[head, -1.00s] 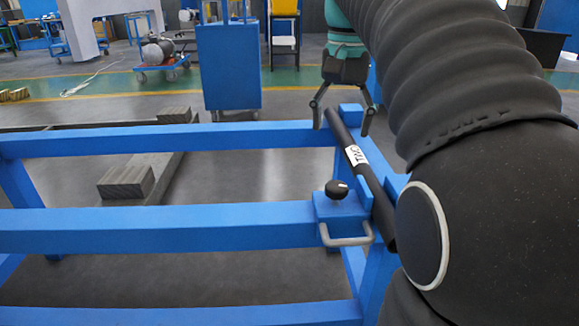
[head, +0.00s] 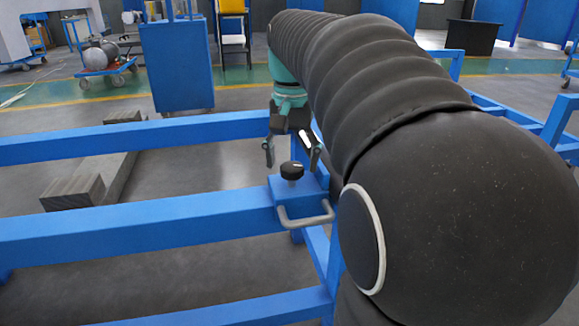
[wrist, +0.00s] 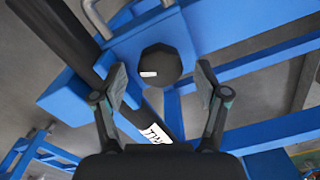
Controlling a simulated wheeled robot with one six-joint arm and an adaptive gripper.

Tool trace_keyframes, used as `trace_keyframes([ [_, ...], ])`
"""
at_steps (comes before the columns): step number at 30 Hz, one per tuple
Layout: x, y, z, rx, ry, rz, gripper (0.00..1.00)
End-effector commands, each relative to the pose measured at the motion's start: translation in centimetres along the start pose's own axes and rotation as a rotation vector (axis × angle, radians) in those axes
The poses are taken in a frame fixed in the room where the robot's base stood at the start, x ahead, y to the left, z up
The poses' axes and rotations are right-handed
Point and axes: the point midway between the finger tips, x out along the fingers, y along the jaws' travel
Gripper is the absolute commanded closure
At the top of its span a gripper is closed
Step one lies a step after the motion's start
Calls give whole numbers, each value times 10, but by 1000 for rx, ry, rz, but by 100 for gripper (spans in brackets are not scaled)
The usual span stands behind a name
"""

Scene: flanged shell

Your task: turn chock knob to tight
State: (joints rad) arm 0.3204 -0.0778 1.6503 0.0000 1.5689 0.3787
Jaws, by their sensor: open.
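The chock knob (head: 291,171) is a black round knob standing on a blue block (head: 283,196) of the blue frame. In the wrist view the knob (wrist: 162,60) has one short white mark, pointing to the left. My gripper (head: 292,158) is open, pointing down just behind the knob in the head view. In the wrist view my gripper (wrist: 161,84) has a finger on each side below the knob, with gaps and nothing between the pads. Whether the fingertips reach the knob's height is hard to tell. No tight or loose lettering is readable.
A grey bent handle (head: 306,217) sticks out of the block's front. A dark bar (wrist: 68,30) with a white label (wrist: 157,130) runs beside the block. Blue frame rails (head: 140,225) extend left. A blue cabinet (head: 178,65) stands behind, well clear.

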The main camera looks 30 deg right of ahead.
Motion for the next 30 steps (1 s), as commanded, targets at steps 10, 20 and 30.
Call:
trace_keyframes([
  [10, 9, 0, 0, 0, 0, 0, 26],
  [20, 9, 0, 0, 0, 0, 0, 86],
  [30, 8, 0, 0, 39, -1, 1, 86],
])
